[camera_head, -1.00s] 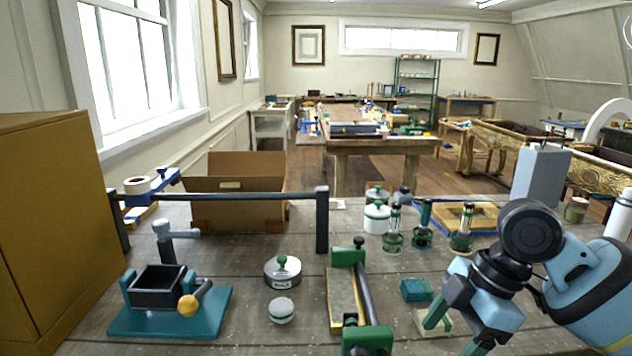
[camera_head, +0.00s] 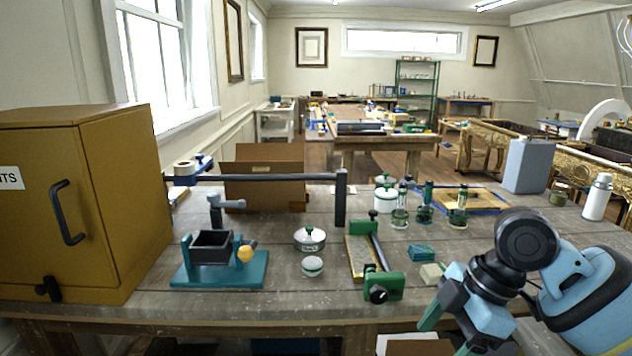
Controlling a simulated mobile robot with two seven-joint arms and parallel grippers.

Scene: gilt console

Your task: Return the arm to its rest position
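My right arm comes in from the lower right, and its gripper (camera_head: 448,335) hangs at the front edge of the workbench (camera_head: 290,298). Its green-tipped fingers point down and left. The near finger shows, but the other is mostly hidden or cut off by the frame's bottom edge, so I cannot tell how far apart they are. A small pale block (camera_head: 431,273) and a teal block (camera_head: 421,252) lie on the bench just beyond the gripper, apart from it. My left gripper is not in view.
A yellow cabinet (camera_head: 110,200) stands at the left. A teal-based tool (camera_head: 220,275), round tins (camera_head: 310,239), a green-ended clamp (camera_head: 383,285) and a black rail (camera_head: 265,178) are on the bench. A grey canister (camera_head: 528,166) and a white bottle (camera_head: 597,197) stand at the right.

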